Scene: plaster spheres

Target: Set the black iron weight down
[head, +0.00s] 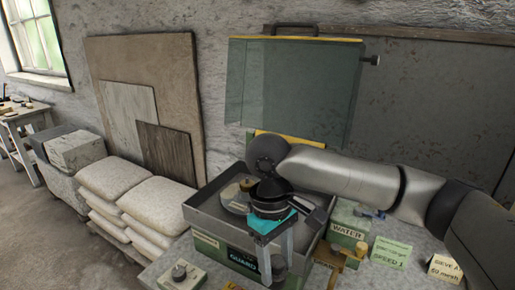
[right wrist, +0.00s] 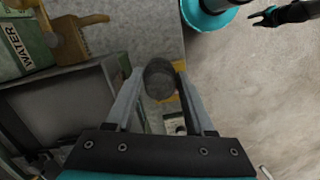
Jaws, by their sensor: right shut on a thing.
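The black iron weight (right wrist: 159,79) is a small dark cylinder between the fingertips of my right gripper (right wrist: 155,82) in the right wrist view. The right gripper (head: 277,268) is shut on it and points down in the head view, in front of the grey tray. The weight (head: 279,262) shows there only as a dark shape between the fingers. Whether it touches anything below I cannot tell. In the right wrist view a dark two-pronged part, apparently my left gripper (right wrist: 268,15), is at the top right; its jaws are too small to judge.
A grey open-topped tray (head: 197,212) with a GUARD label stands behind the gripper. A green WATER box (head: 347,229), a green card (head: 391,253) and a cream card (head: 444,268) stand to the right. A small box with a knob (head: 181,275) is at the left.

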